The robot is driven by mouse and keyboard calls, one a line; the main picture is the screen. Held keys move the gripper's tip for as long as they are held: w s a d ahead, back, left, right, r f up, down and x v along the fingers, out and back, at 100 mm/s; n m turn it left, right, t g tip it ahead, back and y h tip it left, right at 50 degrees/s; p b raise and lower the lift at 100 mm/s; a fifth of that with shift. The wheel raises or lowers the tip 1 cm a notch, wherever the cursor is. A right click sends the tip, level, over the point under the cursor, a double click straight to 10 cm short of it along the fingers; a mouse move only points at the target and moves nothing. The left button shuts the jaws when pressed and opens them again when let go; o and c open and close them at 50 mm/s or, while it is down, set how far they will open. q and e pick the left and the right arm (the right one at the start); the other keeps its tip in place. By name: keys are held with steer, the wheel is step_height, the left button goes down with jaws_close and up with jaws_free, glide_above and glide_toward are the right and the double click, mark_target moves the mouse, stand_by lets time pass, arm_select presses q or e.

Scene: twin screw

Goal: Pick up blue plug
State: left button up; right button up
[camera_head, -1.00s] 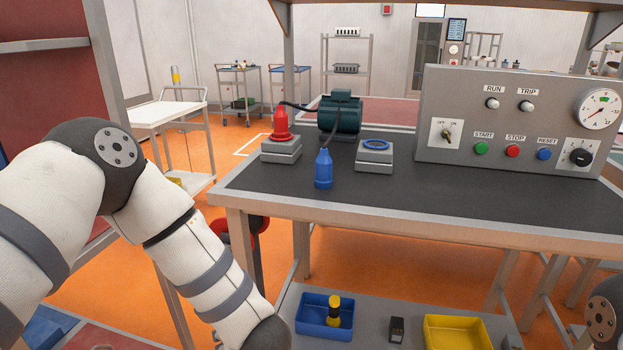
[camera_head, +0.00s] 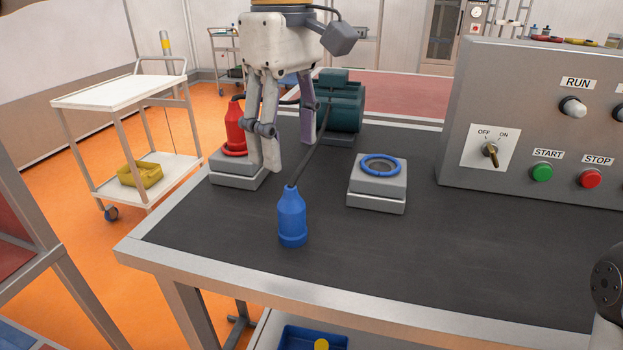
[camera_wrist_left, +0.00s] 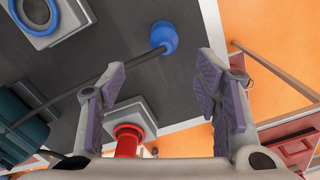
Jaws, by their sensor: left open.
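The blue plug (camera_head: 291,218) stands upright on the dark bench top (camera_head: 240,265), with a grey cable running from its top toward the motor. My left gripper (camera_head: 288,152) is open and empty, pointing down above the bench, behind and higher than the plug. In the left wrist view the plug (camera_wrist_left: 164,38) shows beyond the gap between the open fingers (camera_wrist_left: 162,72), not touching them. My right gripper is not in view; only a dark joint of my right arm shows at the right edge.
A red plug (camera_head: 235,135) sits on a grey socket block (camera_head: 238,176) behind the left finger. A blue-ringed socket block (camera_head: 377,190) stands right of the blue plug. A green motor (camera_head: 340,105) is behind; a control panel (camera_head: 545,130) stands at right.

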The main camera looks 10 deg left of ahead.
mark_target(291, 204)
arm_select(q)
steer(key=shift+w+f, duration=0.1)
steer(key=shift+f, duration=0.1)
steer(key=s+f, duration=0.1)
steer(key=f, duration=0.2)
steer(key=shift+s+f, duration=0.15)
steer(key=shift+s, duration=0.25)
steer(key=f, duration=0.7)
steer(key=shift+w+d+f, duration=0.2)
steer(key=shift+w+f, duration=0.1)
steer(key=shift+f, duration=0.1)
steer(key=c, duration=1.1)
steer(key=shift+c, duration=0.2)
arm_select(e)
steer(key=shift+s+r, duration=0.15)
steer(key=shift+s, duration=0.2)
